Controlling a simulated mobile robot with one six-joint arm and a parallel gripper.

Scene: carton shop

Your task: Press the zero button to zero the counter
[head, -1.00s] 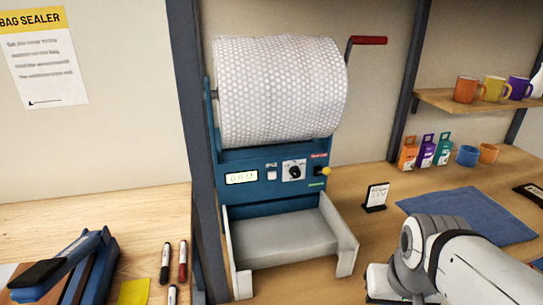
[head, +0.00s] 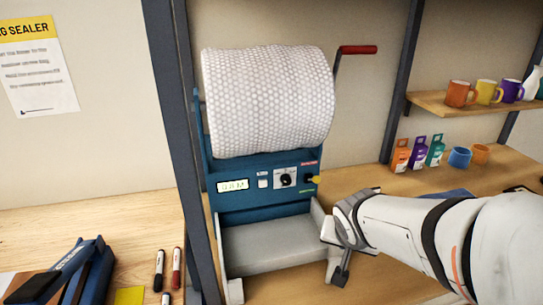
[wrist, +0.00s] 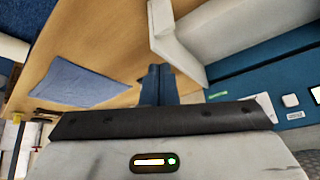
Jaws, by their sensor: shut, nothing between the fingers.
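The blue bubble-wrap dispenser has a control panel (head: 270,203) below its roll. The counter display (head: 233,185) is at the panel's left; its digits are too blurred to read surely. A small white square button (head: 262,183) sits just right of the display, with a small label above it. In the wrist view the white button (wrist: 290,100) shows near the right edge. My gripper (head: 342,276) is beside the right wall of the dispenser's grey tray, below and right of the panel, apart from the button. In the wrist view its dark fingers (wrist: 158,85) are together and empty.
A black knob (head: 286,180) and a yellow-tipped part (head: 314,179) are on the panel right of the button. The grey tray (head: 268,246) juts out below. A red-handled crank (head: 358,50) is at upper right. Posts stand on both sides.

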